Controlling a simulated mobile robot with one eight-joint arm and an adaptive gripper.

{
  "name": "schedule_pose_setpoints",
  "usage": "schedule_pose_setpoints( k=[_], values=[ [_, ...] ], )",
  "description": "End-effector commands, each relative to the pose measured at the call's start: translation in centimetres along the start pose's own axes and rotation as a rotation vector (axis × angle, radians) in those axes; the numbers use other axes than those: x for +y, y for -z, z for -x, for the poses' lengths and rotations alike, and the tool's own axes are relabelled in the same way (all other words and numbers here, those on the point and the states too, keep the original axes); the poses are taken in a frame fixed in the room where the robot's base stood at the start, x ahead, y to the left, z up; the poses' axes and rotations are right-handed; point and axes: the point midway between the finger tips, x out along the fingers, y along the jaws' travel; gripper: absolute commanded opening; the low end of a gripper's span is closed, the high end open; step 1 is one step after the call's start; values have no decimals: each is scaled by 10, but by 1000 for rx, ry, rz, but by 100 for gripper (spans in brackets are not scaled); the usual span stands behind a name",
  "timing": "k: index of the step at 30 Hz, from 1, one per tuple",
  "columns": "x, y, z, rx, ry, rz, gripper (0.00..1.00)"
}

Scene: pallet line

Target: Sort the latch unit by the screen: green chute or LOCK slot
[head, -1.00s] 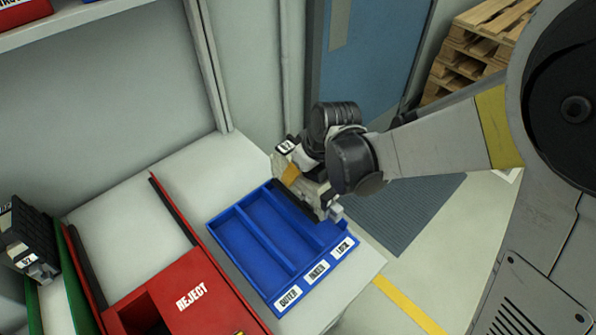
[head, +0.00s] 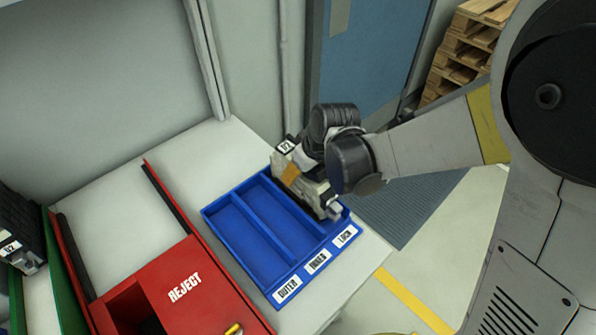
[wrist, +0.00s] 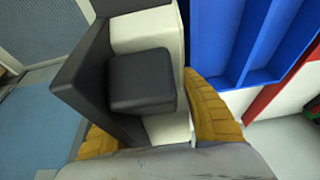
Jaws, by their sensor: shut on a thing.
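My gripper (head: 296,180) is shut on the latch unit, at the right-hand side of the blue tray (head: 262,287). The latch unit (wrist: 140,80) shows in the wrist view as a dark grey and cream block between the yellow finger pads. In the head view my gripper and wrist hide most of it. The tray has three long slots labelled OUTER, INNER and LOCK. The gripper and unit cover much of the LOCK slot (head: 345,236), and I cannot tell whether the unit touches its floor. A green-walled chute (head: 68,270) stands at the left. No screen is in view.
A red REJECT box (head: 185,288) stands between the chute and the tray. A dark object with a white label (head: 12,246) is at the left edge. The white bench top (head: 205,160) is clear behind the tray. A wall and blue door (head: 375,50) are beyond.

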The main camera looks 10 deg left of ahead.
Motion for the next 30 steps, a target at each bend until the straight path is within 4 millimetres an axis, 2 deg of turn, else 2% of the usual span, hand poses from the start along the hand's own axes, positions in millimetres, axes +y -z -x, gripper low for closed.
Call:
schedule_pose_setpoints(
  k=[6, 7, 9, 20, 23, 30],
  values=[
    [0, 0, 0, 0, 0, 0, 3],
    [0, 0, 0, 0, 0, 0, 47],
    [0, 0, 0, 0, 0, 0, 68],
    [0, 0, 3, 0, 0, 0, 68],
    [0, 0, 13, 0, 0, 0, 68],
    [0, -1, 61, 0, -1, -2, 68]
  ],
)
